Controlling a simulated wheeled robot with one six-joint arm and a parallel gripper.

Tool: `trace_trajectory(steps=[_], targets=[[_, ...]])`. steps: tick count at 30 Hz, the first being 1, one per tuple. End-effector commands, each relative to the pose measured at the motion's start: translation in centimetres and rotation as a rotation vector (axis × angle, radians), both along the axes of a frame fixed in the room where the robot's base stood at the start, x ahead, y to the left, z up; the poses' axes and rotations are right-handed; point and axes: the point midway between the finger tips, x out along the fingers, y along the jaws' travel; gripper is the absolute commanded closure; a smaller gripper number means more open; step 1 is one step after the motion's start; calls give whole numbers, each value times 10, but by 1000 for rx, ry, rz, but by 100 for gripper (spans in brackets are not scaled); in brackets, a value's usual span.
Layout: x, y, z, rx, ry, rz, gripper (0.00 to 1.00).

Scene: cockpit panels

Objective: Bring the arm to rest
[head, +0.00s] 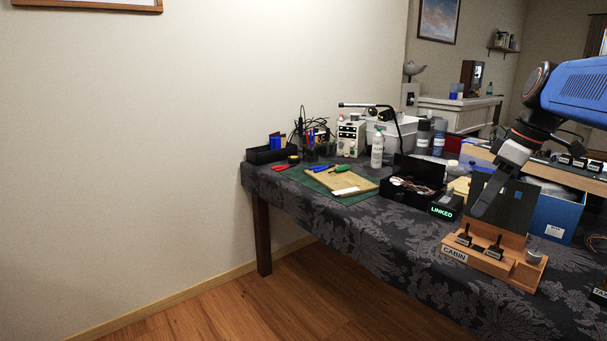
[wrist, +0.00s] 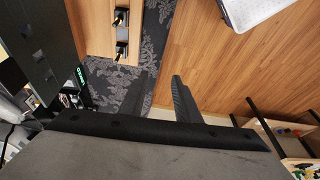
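My blue and black arm (head: 575,95) reaches in from the right in the head view. My gripper (head: 479,211) points down over the table, just above or in front of the wooden CABIN panel (head: 490,262); the exact gap cannot be told. In the wrist view my gripper (wrist: 157,85) shows two dark fingers spread apart with nothing between them. The left finger is hard to tell from the dark cloth. The CABIN panel carries two black levers (head: 495,246) and a grey knob (head: 534,256). The levers also show in the wrist view (wrist: 121,33).
A small black box (head: 446,206) with a lit green LINKED sign stands left of the panel. A wooden board (head: 341,181), bottles (head: 377,150) and tools crowd the patterned tablecloth (head: 345,225). A blue box (head: 557,214) is at the right. The wooden floor in front is clear.

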Motion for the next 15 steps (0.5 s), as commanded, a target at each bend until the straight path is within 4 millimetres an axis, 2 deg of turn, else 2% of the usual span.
trace_trajectory(steps=[1, 6, 15], targets=[[-13, 15, -7, -8, 2, -35, 71], [-53, 49, -39, -33, 3, -193, 71], [-126, 92, -105, -45, -35, -453, 71]])
